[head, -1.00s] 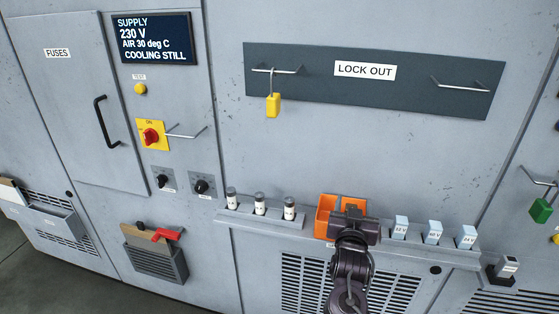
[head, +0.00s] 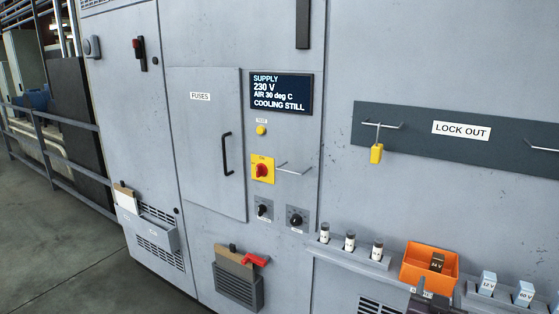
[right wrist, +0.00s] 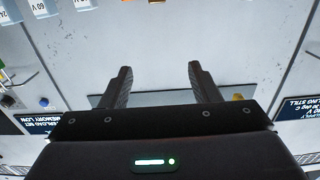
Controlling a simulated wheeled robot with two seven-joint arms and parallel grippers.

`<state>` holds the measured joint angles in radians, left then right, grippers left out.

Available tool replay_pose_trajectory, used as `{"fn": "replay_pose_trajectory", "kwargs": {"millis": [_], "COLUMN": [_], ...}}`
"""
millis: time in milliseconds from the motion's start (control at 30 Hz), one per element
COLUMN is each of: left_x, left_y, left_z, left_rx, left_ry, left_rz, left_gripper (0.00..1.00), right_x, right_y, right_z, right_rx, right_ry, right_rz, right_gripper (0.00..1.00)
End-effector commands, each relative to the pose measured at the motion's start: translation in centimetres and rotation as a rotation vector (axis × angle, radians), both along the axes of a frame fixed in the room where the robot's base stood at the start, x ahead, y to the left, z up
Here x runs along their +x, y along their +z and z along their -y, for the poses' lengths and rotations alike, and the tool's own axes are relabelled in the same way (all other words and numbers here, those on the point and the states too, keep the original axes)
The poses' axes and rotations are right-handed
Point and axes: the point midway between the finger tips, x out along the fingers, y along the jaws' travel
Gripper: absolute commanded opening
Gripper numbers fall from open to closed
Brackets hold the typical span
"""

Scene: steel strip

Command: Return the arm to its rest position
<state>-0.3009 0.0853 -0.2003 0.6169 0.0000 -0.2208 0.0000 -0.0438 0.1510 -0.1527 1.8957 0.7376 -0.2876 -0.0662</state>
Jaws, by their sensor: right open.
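My right gripper (right wrist: 158,75) shows in the right wrist view with its two dark fingers spread apart and nothing between them. In the head view only a dark part of my right arm (head: 432,302) shows at the bottom edge, just below the orange bin (head: 408,268). The fingertips cannot be made out there. A dark brown block labelled 24 V (head: 437,262) stands in the orange bin, apart from the gripper. My left gripper is in neither view.
A ledge (head: 345,256) holds several fuses left of the bin and pale voltage blocks (head: 487,283) to its right. Above are the lock-out board (head: 410,130) with a yellow padlock (head: 376,153), a red switch (head: 262,170) and a display (head: 281,92). Floor is clear at left.

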Motion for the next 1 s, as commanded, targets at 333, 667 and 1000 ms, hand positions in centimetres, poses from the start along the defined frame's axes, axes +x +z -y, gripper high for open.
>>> {"fn": "replay_pose_trajectory", "kwargs": {"millis": [333,667,1000], "left_x": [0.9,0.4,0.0], "left_y": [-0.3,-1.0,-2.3], "left_z": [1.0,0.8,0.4], "left_rx": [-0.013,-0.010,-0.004], "left_ry": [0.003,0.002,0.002], "left_rz": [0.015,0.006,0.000], "left_gripper": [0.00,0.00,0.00], "right_x": [0.6,-0.4,-9.9], "right_y": [-6.6,-18.3,-40.6], "right_z": [-1.0,-2.8,-6.4], "right_rx": [-0.021,-0.042,-0.020], "right_ry": [0.047,0.134,0.316], "right_rz": [-0.125,-0.340,-0.764], "right_gripper": [0.56,0.56,0.56]}}
